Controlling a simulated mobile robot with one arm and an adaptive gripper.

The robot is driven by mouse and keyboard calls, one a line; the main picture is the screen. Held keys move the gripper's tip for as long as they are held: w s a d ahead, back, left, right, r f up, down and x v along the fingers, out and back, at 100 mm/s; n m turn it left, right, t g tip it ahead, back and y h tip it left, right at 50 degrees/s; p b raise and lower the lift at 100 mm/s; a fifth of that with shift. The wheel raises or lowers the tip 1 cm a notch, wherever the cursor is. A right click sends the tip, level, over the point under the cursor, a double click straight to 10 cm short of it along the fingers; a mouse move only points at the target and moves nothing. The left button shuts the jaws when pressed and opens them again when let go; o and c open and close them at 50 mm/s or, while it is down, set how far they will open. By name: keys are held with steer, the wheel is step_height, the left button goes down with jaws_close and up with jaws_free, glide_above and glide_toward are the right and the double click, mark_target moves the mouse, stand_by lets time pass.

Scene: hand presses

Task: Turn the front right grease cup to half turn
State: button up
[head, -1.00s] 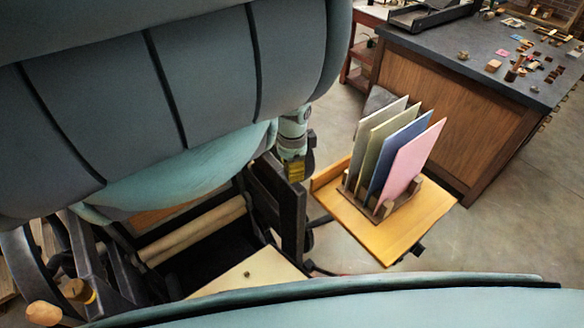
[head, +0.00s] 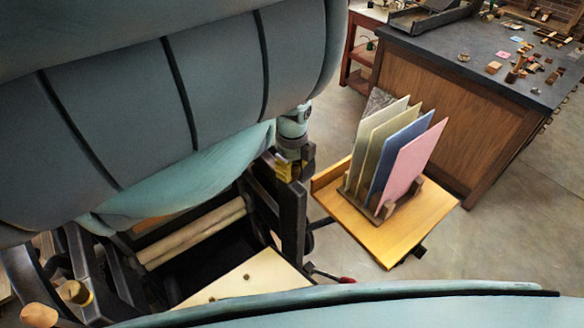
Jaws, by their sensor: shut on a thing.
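My gripper (head: 291,160) points down at the top of the dark right-hand post of the press (head: 293,215), partly hidden by my own arm. Its dark fingers are shut on the brass-yellow front right grease cup (head: 286,171), whose upper part they cover. Any mark showing how far the cup is turned is too small to read. A second brass cup (head: 76,292) with a yellow ring sits on the left side of the press frame, apart from my gripper.
A wooden shelf (head: 420,228) right of the press holds a rack with several coloured boards (head: 408,165). A red-tipped lever (head: 346,280) sticks out near the press. A workbench (head: 465,110) stands behind. Floor is clear at right. My arm covers the upper left.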

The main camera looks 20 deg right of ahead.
steer(key=m, duration=0.6)
steer(key=shift+w, duration=0.1)
steer(key=m, duration=0.5)
steer(key=shift+m+b, duration=0.35)
steer(key=shift+m, duration=0.05)
steer(key=o, duration=1.2)
